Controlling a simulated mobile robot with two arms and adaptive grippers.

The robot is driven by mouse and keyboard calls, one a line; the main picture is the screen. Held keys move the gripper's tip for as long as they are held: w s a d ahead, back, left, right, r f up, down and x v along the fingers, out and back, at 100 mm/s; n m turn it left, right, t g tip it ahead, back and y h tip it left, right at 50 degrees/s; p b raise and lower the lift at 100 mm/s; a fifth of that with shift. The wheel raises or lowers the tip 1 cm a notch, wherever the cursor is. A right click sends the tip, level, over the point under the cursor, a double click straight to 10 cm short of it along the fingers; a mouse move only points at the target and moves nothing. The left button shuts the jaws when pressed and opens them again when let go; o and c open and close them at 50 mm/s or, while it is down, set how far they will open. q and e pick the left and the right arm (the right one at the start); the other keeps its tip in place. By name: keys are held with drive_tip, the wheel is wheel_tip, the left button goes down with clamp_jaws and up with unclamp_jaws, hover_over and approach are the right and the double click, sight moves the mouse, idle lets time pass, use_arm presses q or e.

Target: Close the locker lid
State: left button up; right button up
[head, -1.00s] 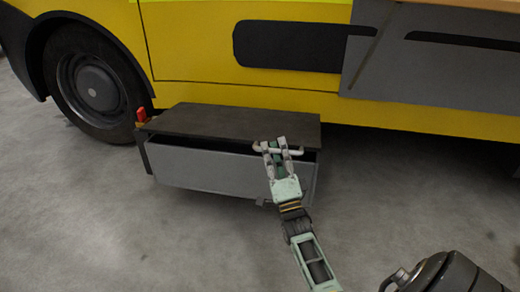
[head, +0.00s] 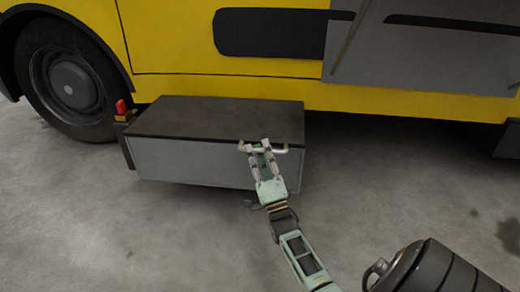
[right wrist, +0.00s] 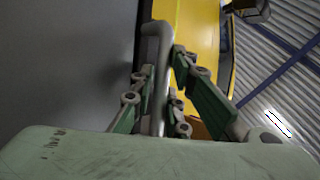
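The locker (head: 225,115) is a low dark-topped box beside the yellow truck. Its lid is the grey front panel (head: 185,162), standing upright with its top edge close under the dark top. Only a thin dark line shows there, and I cannot tell whether it is fully flush. A pale bar handle (head: 281,150) is on the panel's upper right part. My right gripper (head: 258,149) is at the handle. In the right wrist view the handle bar (right wrist: 160,60) runs between its fingers, which close in on both sides. My left gripper is not in view.
The yellow truck (head: 170,40) rises behind the locker, with a wheel (head: 70,80) at left. A red-topped piece (head: 121,107) stands at the locker's left end. A dark cylindrical object (head: 425,270) is at lower right.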

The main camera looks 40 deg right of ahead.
drive_tip(key=shift+o, duration=0.4)
drive_tip(key=shift+f, duration=0.25)
drive_tip(key=shift+d+r, duration=0.1)
drive_tip(key=shift+r, duration=0.15)
wheel_tip(320, 180, up, 10)
drive_tip(key=shift+f, duration=0.15)
